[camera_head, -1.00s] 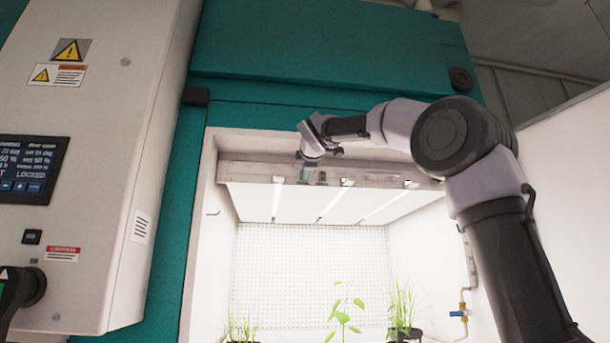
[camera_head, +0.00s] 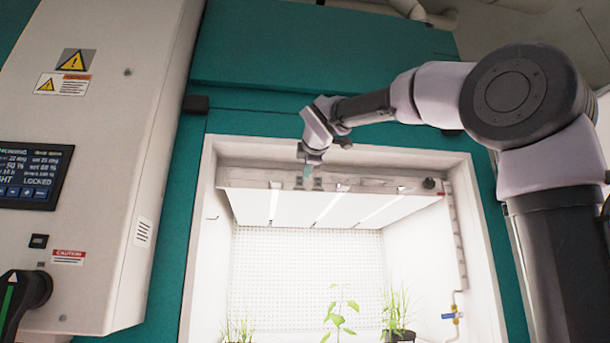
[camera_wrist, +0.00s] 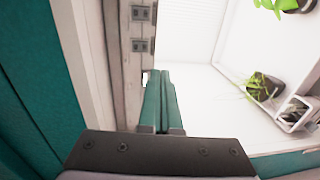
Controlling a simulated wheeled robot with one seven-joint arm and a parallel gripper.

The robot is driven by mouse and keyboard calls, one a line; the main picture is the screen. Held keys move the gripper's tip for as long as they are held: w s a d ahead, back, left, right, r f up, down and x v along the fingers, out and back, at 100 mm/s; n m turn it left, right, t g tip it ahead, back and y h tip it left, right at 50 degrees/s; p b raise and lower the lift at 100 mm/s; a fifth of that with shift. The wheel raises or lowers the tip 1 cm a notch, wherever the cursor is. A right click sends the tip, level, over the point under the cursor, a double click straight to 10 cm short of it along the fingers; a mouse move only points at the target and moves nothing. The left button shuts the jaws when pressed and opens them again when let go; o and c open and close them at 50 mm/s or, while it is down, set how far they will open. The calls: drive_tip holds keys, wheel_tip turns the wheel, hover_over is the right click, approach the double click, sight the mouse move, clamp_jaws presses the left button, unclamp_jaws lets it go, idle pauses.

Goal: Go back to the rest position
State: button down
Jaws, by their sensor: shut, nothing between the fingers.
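My gripper (camera_head: 308,171) hangs at the end of my arm in front of the top of the lit chamber opening, near the lamp panel's front rail (camera_head: 350,184). In the wrist view my gripper's fingers (camera_wrist: 161,84) are teal, lie side by side and are shut with nothing between them. The rail with small sockets (camera_wrist: 140,30) passes close beside the fingertips in that view; I cannot tell whether they touch. My arm reaches in from the right of the head view.
Inside the chamber stand a leafy plant (camera_head: 340,312) and grassy plants (camera_head: 397,308) in dark pots. A control cabinet (camera_head: 110,180) with a screen (camera_head: 32,174) and a black handle (camera_head: 22,300) stands on the left. A pipe with a blue valve (camera_head: 452,315) runs along the right wall.

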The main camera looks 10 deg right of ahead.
drive_tip(key=shift+s+f, duration=0.1)
drive_tip(key=shift+s, duration=0.4)
drive_tip(key=s+d+f+m+g, duration=0.3)
drive_tip(key=s+f+m, duration=0.4)
drive_tip(key=f, duration=0.7)
drive_tip(key=s+d+f+m+g+y, duration=0.1)
drive_tip(key=s+d+f+m+g, duration=0.2)
drive_tip(key=f, duration=1.1)
drive_tip(key=s+d+f+m+g+y, duration=0.1)
drive_tip(key=s+d+f+m+g, duration=0.2)
drive_tip(key=s+f+m, duration=0.9)
drive_tip(key=d+f, duration=0.3)
drive_tip(key=shift+s+d, duration=0.2)
drive_tip(key=shift+s, duration=0.15)
